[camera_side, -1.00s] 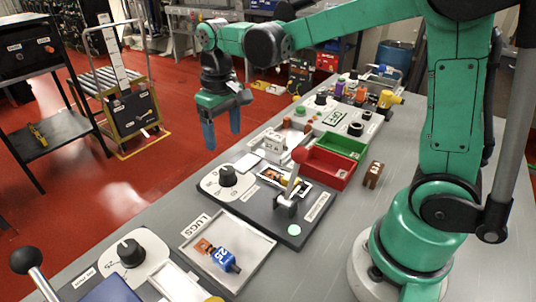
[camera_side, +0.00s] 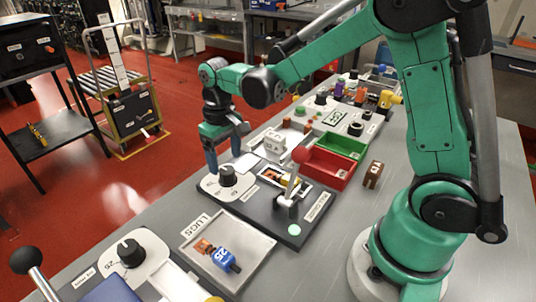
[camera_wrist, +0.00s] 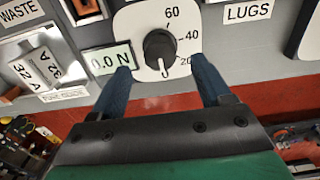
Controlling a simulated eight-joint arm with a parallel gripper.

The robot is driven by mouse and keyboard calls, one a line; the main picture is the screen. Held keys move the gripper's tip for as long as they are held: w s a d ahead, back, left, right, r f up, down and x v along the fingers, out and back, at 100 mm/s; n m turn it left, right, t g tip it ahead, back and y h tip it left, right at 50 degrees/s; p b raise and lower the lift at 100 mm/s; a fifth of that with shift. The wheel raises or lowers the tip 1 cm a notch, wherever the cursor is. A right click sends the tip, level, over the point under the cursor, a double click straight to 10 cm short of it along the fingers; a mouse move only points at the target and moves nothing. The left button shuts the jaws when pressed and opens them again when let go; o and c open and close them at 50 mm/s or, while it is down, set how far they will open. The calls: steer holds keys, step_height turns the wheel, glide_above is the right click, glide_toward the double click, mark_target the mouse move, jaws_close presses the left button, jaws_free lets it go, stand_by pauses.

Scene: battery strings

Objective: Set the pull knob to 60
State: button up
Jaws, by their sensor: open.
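The black round knob (camera_wrist: 160,47) sits on a white dial plate marked 20, 40 and 60 in the wrist view. Its pale pointer mark faces the bottom of the picture, past the 20 and away from the 60. The same knob (camera_side: 228,176) shows in the side view on the dark panel. My gripper (camera_wrist: 161,66) is open, with one blue finger on each side of the knob's lower part in the picture. In the side view my gripper (camera_side: 225,160) is above and just behind the knob. Contact with the knob cannot be told.
A small display (camera_wrist: 108,60) beside the dial reads 0.0 N. A red-topped lever (camera_side: 292,175) stands right of the knob. The LUGS tray (camera_side: 228,250) lies in front, holding a blue part. Red and green bins (camera_side: 325,168) and another knob (camera_side: 130,252) are nearby.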

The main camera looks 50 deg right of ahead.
mark_target(227, 169)
steer(key=shift+f, duration=1.75)
steer(key=c, duration=1)
steer(key=n, duration=0.4)
steer(key=shift+c, duration=0.2)
steer(key=shift+n, duration=0.9)
